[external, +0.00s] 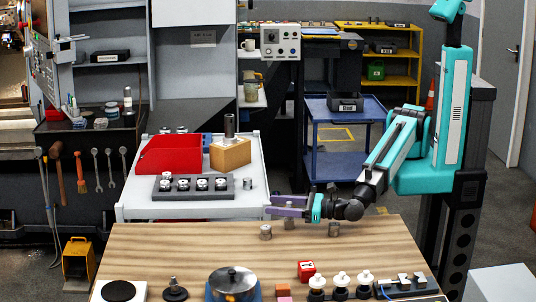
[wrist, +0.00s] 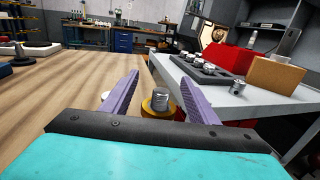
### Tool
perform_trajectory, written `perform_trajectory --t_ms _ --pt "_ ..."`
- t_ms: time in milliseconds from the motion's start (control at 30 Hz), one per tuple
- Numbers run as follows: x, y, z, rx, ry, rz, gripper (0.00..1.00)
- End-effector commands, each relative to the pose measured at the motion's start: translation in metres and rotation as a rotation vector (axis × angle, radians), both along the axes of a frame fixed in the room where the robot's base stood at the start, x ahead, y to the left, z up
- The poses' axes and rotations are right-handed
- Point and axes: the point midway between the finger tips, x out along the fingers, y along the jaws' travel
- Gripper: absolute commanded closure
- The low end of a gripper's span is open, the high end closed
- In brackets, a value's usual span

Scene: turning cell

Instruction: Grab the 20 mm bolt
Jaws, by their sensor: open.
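Several small metal cylindrical pieces stand near the back edge of the wooden table in the external view: a left one (external: 265,232), a middle one (external: 289,222) by my gripper, and a right one (external: 334,230). I cannot tell by size which is the 20 mm bolt. My gripper (external: 272,205) is open, its purple fingers pointing left. In the wrist view a grey metal bolt (wrist: 161,99) shows between the fingers, with a yellow ring-like shape around or behind its lower part. Its base is hidden by my gripper body. I see no finger touching it.
The white cart (external: 180,211) beyond the table holds a red bin (external: 170,155), a cardboard-coloured block (external: 230,154) and a dark tray (external: 193,193) with metal parts. A silver-lidded pot (external: 233,280) and white-topped pieces occupy the table's front. The left middle of the table is clear.

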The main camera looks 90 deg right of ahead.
Motion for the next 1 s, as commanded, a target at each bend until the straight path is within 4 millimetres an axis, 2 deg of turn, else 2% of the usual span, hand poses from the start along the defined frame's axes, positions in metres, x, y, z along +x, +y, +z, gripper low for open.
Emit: perform_trajectory --t_ms 467,700,800,1000 --pt "-0.0001 -0.0002 0.0 0.0 0.0 0.0 0.46" --pt "-0.0002 -0.0003 0.0 0.0 0.0 -0.001 0.86" --pt "-0.0002 -0.0003 0.0 0.0 0.0 -0.001 1.0" --pt "-0.0001 -0.0002 0.0008 0.0 -0.001 -0.001 1.0"
